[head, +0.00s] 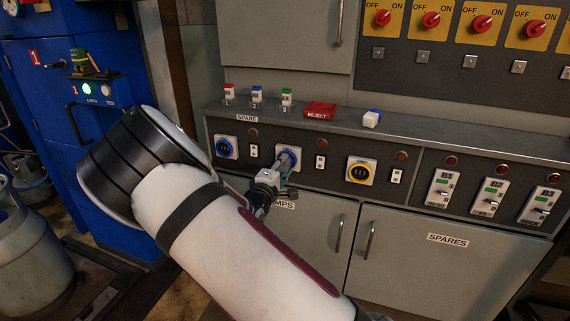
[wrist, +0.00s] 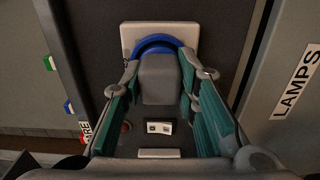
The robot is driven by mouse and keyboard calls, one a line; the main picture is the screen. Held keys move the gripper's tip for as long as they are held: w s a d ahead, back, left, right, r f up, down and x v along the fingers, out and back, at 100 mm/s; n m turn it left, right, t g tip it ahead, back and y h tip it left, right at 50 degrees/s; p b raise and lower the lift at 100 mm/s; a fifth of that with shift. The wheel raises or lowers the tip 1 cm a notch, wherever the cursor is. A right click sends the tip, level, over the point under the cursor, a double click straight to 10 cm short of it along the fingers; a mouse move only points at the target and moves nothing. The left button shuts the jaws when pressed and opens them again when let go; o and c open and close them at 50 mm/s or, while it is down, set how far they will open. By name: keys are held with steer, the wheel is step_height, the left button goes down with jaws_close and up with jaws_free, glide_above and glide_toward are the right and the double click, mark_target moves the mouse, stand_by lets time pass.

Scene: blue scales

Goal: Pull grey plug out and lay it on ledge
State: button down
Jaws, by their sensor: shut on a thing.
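The grey plug (head: 286,159) sits at the middle blue-ringed socket (head: 298,171) on the dark front panel. In the wrist view the plug (wrist: 160,78) shows as a grey block in front of the blue ring (wrist: 158,43) and its pale square plate. I cannot tell how deep it is seated. My gripper (head: 277,178) is shut on the plug, with teal-padded fingers on both sides in the wrist view (wrist: 160,92). The grey ledge (head: 430,136) runs above the panel. My forearm hides part of the cabinet below.
The ledge right of that is clear. A yellow-plated socket (head: 361,171) and switches flank the plug.

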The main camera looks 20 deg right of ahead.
mark_target(281, 168)
steer(key=shift+p+v, duration=1.05)
steer(key=shift+v, duration=1.85)
steer(key=shift+s, duration=0.1)
